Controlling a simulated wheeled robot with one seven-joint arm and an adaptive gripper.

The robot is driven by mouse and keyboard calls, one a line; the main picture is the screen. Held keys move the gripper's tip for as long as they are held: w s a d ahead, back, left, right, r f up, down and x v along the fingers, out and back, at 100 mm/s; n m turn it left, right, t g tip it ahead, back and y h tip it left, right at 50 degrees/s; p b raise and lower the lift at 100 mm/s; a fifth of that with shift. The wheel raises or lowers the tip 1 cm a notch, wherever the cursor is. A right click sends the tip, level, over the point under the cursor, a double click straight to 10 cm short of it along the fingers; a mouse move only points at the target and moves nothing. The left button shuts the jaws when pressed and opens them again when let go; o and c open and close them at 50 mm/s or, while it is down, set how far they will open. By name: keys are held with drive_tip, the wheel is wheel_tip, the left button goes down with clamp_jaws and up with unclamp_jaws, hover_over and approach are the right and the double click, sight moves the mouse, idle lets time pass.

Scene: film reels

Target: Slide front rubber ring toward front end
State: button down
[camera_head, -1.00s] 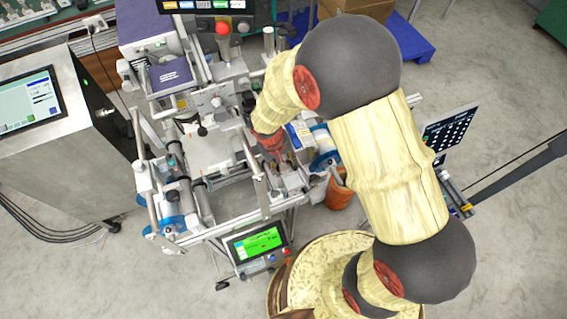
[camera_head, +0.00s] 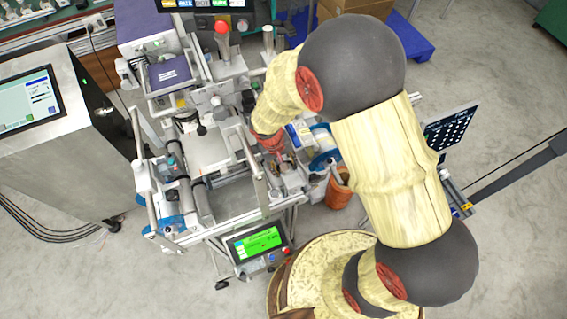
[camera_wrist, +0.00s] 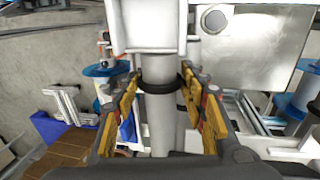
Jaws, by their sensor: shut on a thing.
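A pale grey roller (camera_wrist: 160,125) runs down the middle of the wrist view. A black rubber ring (camera_wrist: 160,88) goes around it, between the tips of my gripper (camera_wrist: 160,80). My gripper's yellow-padded fingers stand on both sides of the roller, their tips closed in at the ring's two sides. A second dark ring shows in part just right of the roller, partly hidden behind it. In the head view my gripper (camera_head: 274,160) is at the right part of the machine; the rings cannot be made out there.
The machine's frame (camera_head: 235,222) and a metal plate (camera_wrist: 255,45) lie close around the gripper. A blue-and-white reel (camera_head: 322,145) is just right of it. A green-screened panel (camera_head: 258,242) stands in front.

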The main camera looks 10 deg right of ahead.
drive_tip(key=c, duration=1)
unclamp_jaws()
drive_tip(key=shift+r, duration=0.1)
drive_tip(key=r, duration=0.4)
drive_tip(key=a+r, duration=0.1)
drive_tip(key=r, duration=0.2)
drive_tip(key=a+r, duration=0.1)
drive_tip(key=r, duration=0.3)
drive_tip(key=shift+s+a+r, duration=0.15)
drive_tip(key=shift+s+r, duration=0.05)
drive_tip(key=shift+r, duration=0.1)
drive_tip(key=s+d+r+t, duration=0.1)
drive_tip(key=s+d+r, duration=0.3)
drive_tip(key=r, duration=0.3)
drive_tip(key=s+d+r+m+t+y+b, duration=0.1)
drive_tip(key=s+d+r+t, duration=0.1)
drive_tip(key=s+r, duration=0.3)
drive_tip(key=s+d+r+m+t+y, duration=0.1)
drive_tip(key=s+d+r, duration=0.4)
drive_tip(key=r, duration=0.5)
drive_tip(key=shift+s+d+t, duration=0.3)
drive_tip(key=shift+t, duration=0.3)
